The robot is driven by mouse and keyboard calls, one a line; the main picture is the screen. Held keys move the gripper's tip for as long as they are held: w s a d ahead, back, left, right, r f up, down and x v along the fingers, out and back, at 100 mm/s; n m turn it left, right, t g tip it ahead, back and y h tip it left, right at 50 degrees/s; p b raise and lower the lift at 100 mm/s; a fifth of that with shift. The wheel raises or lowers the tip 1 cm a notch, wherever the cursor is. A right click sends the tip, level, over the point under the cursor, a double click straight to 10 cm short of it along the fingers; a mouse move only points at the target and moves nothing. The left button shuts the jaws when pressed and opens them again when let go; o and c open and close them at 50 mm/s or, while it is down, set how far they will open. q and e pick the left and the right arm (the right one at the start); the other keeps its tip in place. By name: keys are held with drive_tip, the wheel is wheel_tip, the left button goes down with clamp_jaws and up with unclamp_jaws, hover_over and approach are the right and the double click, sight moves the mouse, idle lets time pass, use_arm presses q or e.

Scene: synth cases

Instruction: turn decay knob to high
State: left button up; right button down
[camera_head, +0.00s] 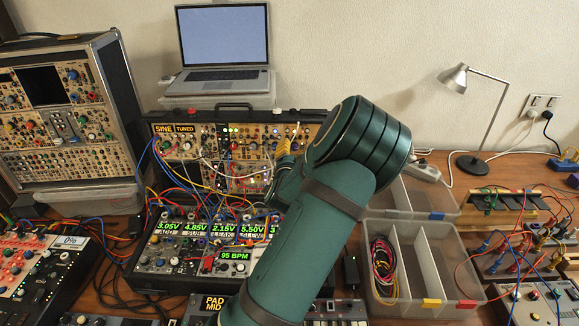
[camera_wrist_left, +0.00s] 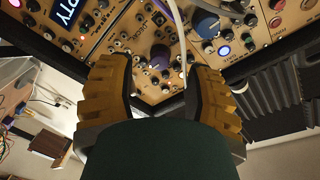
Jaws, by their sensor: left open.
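My left gripper (camera_head: 287,147) reaches the upper synth case (camera_head: 240,131) in the head view, its yellow fingers in front of the panel's right part. In the left wrist view the two ridged yellow fingers (camera_wrist_left: 158,68) are wide apart with nothing held between them. A tan module panel (camera_wrist_left: 145,45) with small knobs and jacks shows beyond and between the fingertips. A large blue knob (camera_wrist_left: 207,25) sits right of the gap. My right gripper is not in view.
Patch cables, including a white one (camera_wrist_left: 181,40), hang close to the fingers. A lower synth with green displays (camera_head: 222,230) stands in front. A laptop (camera_head: 223,45) is behind, a large rack case (camera_head: 65,120) at left, and clear bins (camera_head: 420,262) and a lamp (camera_head: 455,78) at right.

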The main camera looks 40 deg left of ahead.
use_arm(q)
drive_tip(key=v, duration=0.9)
drive_tip(key=shift+s, duration=0.2)
drive_tip(key=shift+d, duration=0.1)
